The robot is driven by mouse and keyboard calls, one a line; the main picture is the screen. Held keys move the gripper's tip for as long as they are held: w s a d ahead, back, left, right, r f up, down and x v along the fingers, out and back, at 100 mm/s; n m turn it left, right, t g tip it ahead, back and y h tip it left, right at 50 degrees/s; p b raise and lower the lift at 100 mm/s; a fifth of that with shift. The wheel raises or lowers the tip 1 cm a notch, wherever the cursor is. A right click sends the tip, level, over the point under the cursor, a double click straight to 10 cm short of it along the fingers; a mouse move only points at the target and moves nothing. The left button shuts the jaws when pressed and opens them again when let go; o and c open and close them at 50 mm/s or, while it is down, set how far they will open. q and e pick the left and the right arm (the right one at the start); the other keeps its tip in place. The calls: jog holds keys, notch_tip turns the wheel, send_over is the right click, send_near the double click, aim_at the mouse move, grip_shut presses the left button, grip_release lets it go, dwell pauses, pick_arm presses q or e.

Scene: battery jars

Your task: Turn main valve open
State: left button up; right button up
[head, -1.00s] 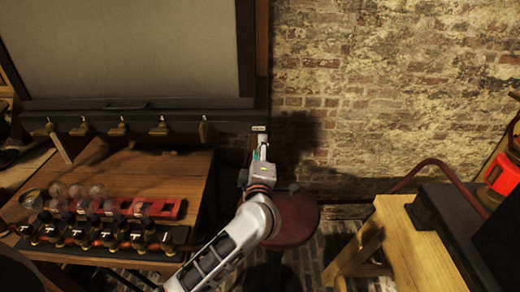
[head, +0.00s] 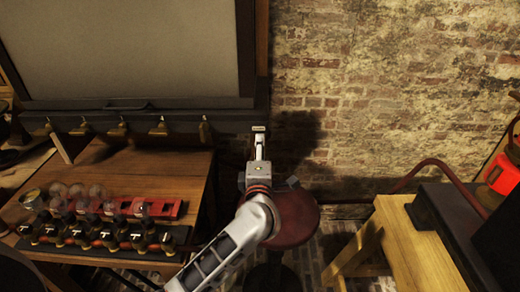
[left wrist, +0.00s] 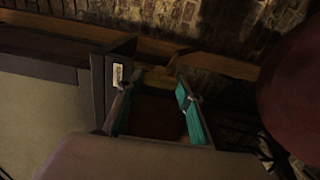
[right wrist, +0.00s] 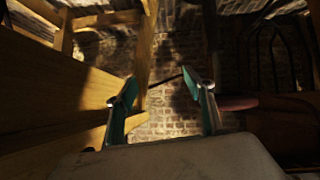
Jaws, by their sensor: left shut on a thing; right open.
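The dark ledge (head: 140,118) under the big grey panel carries a row of brass valve levers, one of them (head: 205,130) near its right end. A small white label (head: 258,128) sits at the ledge's right end and also shows in the left wrist view (left wrist: 118,75). My left gripper (head: 259,140) is just below this label, shut on what seems to be the main valve, which it hides in the head view. In the left wrist view the teal-padded fingers (left wrist: 155,100) stand apart around a dim brownish part. My right gripper (right wrist: 160,95) is open and empty.
A wooden bench (head: 180,175) at left holds a red rack (head: 165,209) and several glass jars. A round red stool (head: 292,222) stands below my left arm. A wooden stand (head: 400,225) is at right, before a brick wall (head: 400,70).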

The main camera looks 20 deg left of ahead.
pick_arm(q)
jog(key=o, duration=1.1)
jog(key=shift+v, duration=4)
